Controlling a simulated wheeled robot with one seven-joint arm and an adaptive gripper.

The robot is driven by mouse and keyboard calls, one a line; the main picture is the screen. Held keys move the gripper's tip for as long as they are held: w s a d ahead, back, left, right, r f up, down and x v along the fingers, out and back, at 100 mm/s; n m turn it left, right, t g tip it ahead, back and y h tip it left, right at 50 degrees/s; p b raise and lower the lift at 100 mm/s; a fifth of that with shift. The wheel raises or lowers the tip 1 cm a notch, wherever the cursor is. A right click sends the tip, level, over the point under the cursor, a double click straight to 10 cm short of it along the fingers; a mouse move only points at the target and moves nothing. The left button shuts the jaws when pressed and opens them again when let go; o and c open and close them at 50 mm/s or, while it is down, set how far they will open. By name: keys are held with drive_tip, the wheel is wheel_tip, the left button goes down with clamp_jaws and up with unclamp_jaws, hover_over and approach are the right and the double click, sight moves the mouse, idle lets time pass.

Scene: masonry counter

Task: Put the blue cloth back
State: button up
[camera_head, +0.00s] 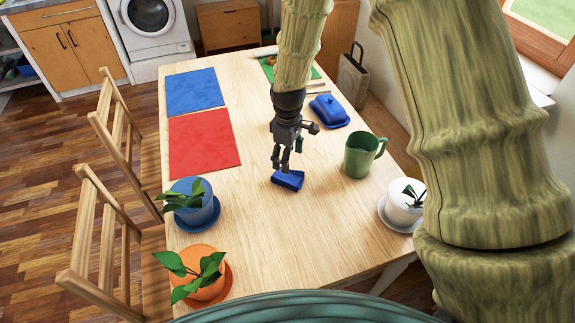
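A flat blue square cloth (194,91) lies on the far left of the wooden table, just beyond a flat red square cloth (203,140). A small dark-blue block-like thing (288,180) lies near the middle of the table; I cannot tell whether it is a folded cloth or a sponge. My gripper (281,167) points down right above this small blue thing, its fingertips at or near its upper edge. The fingers show some gap, but I cannot tell how far they are open or whether they touch it.
A green mug (361,156) stands right of my gripper, with a blue lidded dish (330,110) behind it. A white potted plant (403,203) is at right; blue (194,205) and orange (203,277) pots are at left. Two chairs line the left edge. The front middle is clear.

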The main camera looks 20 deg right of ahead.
drive_tip(key=shift+r+b, duration=0.3)
drive_tip(key=shift+r, duration=1.3)
